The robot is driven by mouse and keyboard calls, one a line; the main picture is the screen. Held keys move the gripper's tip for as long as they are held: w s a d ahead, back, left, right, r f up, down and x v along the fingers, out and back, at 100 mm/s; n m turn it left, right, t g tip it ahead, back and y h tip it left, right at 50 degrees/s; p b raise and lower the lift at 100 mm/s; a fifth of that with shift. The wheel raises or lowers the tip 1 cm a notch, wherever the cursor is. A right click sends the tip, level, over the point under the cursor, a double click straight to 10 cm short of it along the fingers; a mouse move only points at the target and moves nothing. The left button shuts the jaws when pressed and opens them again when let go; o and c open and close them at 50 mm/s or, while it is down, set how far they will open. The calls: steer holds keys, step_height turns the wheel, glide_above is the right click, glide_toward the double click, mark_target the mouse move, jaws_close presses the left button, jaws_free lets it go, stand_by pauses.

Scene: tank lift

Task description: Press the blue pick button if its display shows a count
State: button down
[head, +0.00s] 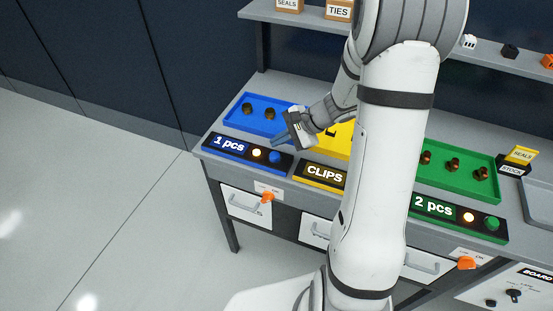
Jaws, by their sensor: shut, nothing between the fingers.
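The blue pick button (274,157) is at the right end of the blue tray's front strip. The blue display (229,143) on that strip reads "1 pcs", and a lit yellowish lamp (257,153) sits between display and button. My gripper (280,141) is shut and empty, just above and behind the blue button, over the front right of the blue tray. I cannot tell whether the fingertips touch anything. The blue tray (238,103) holds several small dark round parts; my gripper hides part of its right side.
A yellow tray (342,131) with a "CLIPS" display (324,174) is partly behind my arm. A green tray (458,186) with a "2 pcs" display (433,207) and green button (491,223) is at right. Orange knobs (267,197) and drawers are below. A shelf (314,17) runs behind.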

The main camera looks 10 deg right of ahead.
mark_target(270, 154)
steer(key=shift+f+b, duration=0.65)
steer(key=shift+f, duration=0.5)
stand_by(1.1)
steer(key=shift+f+b, duration=0.45)
steer(key=shift+b, duration=0.15)
steer(key=shift+f+b, duration=0.5)
steer(key=shift+b, duration=0.05)
stand_by(0.5)
steer(key=shift+r, duration=0.15)
steer(key=shift+r+p, duration=0.6)
steer(key=shift+r, duration=0.25)
steer(key=shift+r+p, duration=1.65)
steer(key=shift+r, duration=0.9)
